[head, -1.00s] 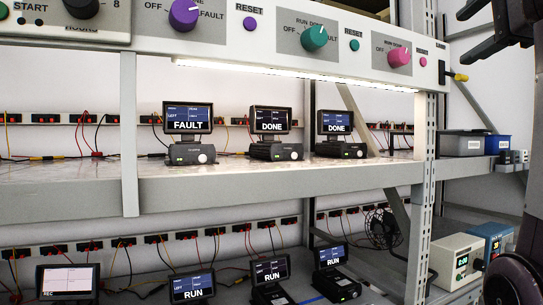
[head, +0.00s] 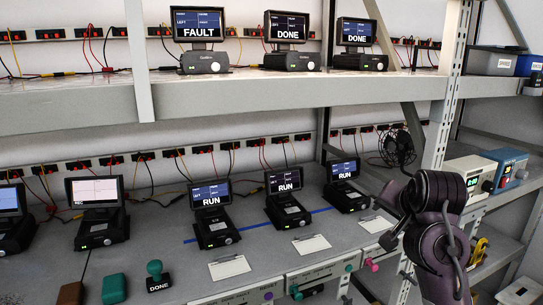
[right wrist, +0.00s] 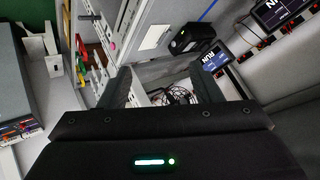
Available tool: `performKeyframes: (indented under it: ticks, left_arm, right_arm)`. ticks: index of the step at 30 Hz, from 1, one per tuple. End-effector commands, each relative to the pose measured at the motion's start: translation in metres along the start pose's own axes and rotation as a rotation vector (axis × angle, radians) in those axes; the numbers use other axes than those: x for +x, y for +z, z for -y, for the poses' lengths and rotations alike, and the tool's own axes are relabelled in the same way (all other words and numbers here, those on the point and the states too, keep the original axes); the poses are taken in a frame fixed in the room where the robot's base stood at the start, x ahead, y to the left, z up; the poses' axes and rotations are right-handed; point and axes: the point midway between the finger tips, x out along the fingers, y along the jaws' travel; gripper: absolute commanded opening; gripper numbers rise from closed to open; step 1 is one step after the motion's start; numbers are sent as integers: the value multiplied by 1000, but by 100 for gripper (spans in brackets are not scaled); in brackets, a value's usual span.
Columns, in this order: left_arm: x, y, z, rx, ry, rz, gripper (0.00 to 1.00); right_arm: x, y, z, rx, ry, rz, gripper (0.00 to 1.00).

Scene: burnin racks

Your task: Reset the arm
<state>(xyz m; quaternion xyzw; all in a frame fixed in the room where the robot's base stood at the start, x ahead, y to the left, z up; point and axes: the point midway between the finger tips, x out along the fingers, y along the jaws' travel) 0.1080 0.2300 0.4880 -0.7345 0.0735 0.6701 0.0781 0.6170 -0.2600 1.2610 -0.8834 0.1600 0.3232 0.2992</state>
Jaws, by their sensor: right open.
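My right arm (head: 438,235) shows at the lower right of the head view, in front of the rack's right end. In the right wrist view, the right gripper's (right wrist: 163,80) two dark fingers stand apart with nothing held between them. Beyond them are a black fan (right wrist: 178,95) and a test unit reading RUN (right wrist: 216,58). I cannot make out the right fingertips clearly in the head view. My left gripper is not in view.
The rack's upper shelf (head: 300,95) holds units reading FAULT (head: 205,62), DONE (head: 291,60) and DONE (head: 360,60). Several units, three reading RUN, stand on the lower shelf. A DONE stamp (head: 156,268) stands near its front. A white instrument (head: 468,173) is at the right.

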Motion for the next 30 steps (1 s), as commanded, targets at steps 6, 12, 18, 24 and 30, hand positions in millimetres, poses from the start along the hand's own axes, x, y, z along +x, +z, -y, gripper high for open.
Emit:
performKeyframes:
  ticks: [6,12,18,24,30]
  left_arm:
    - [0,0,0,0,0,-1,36]
    - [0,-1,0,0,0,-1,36]
    - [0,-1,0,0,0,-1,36]
    - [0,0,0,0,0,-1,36]
    - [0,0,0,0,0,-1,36]
  right_arm:
    - [40,124,-70,-280,72,152,58]
    - [36,226,-131,-517,88,300,58]
    - [16,290,-170,-673,76,408,58]
    - [-5,328,-194,-769,58,485,58]
    - [-26,356,-212,-843,37,548,58]
